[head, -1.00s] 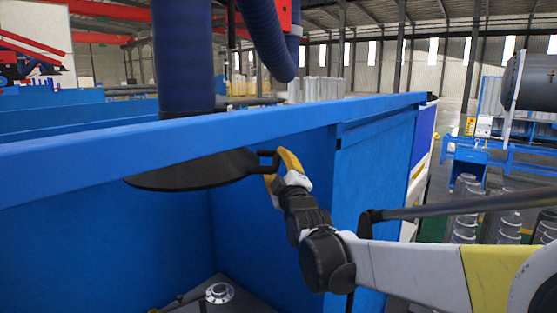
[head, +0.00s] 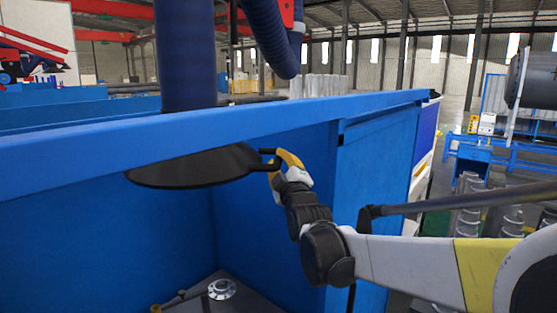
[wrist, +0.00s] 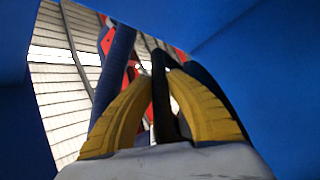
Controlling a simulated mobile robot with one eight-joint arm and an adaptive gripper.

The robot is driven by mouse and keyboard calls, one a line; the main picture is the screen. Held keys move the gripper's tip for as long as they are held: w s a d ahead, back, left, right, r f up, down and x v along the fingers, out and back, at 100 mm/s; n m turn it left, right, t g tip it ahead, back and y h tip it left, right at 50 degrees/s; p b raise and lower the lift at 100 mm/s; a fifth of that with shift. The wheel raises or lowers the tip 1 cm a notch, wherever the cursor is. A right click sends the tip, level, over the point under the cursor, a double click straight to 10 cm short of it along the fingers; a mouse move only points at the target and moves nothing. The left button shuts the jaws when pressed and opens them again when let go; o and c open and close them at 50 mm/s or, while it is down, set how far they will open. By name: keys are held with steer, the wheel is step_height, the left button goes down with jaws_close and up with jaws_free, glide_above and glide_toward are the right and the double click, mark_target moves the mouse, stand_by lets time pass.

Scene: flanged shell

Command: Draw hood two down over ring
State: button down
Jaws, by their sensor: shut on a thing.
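The hood (head: 190,168) is a wide dark disc, seen below the near blue rim in the head view; its upper part is hidden by the rim. It hangs apart from and above a pale flanged ring (head: 222,289), which lies low in the blue enclosure. My gripper (head: 276,160) is shut on the hood's dark handle at its right side. In the wrist view the two yellow fingers (wrist: 160,85) close around a dark bar (wrist: 162,105). The hood's disc cannot be made out in the wrist view.
A blue rim (head: 110,149) crosses in front of the hood. Blue walls (head: 270,210) enclose the space around it. A thick blue duct (head: 187,60) stands above. A dark plate (head: 250,300) carries the ring. Open air separates hood and ring.

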step_height(320, 180, down, 36)
steer(key=b, duration=2.4)
steer(key=shift+b, duration=0.35)
steer(key=c, duration=1.3)
jaws_free()
steer(key=shift+w+a+f, duration=0.1)
steer(key=shift+w, duration=0.05)
steer(key=shift+s, duration=0.2)
steer(key=v, duration=1.1)
steer(key=shift+s, duration=0.4)
steer(key=shift+d+f, duration=0.1)
steer(key=shift+d, duration=0.1)
